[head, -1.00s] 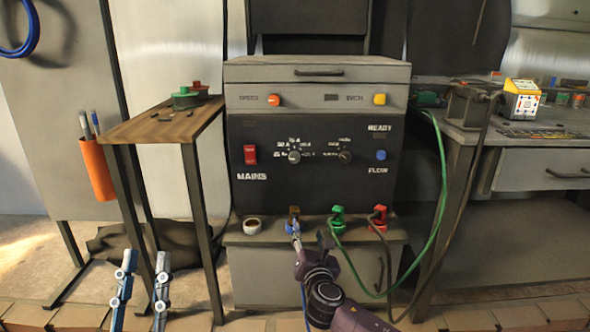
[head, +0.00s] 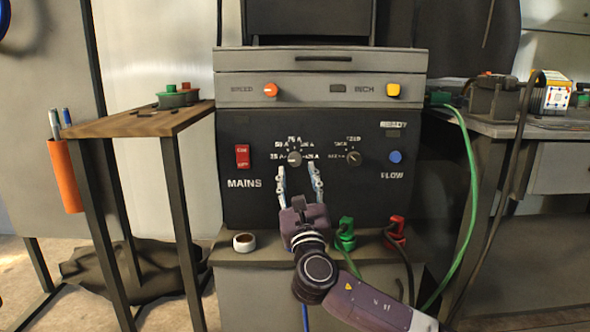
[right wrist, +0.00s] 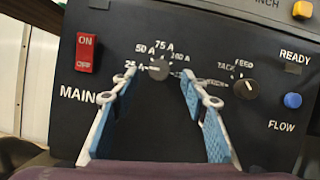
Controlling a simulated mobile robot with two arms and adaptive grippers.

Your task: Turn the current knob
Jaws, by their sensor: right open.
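The current knob (head: 295,158) is a small grey round knob on the black panel, ringed by white amp marks. It also shows in the right wrist view (right wrist: 158,69), near "25 A", "50 A" and "75 A". My right gripper (head: 297,168) is open and empty. Its blue-padded fingertips are either side of the knob and slightly below it in the head view. In the right wrist view my right gripper (right wrist: 157,75) has the knob between its tips, with no contact visible. How far the tips are from the panel is unclear. My left gripper is out of view.
A red mains switch (head: 242,157) is left of the knob. A smaller feed knob (head: 353,158) and a blue flow button (head: 395,157) are to the right.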

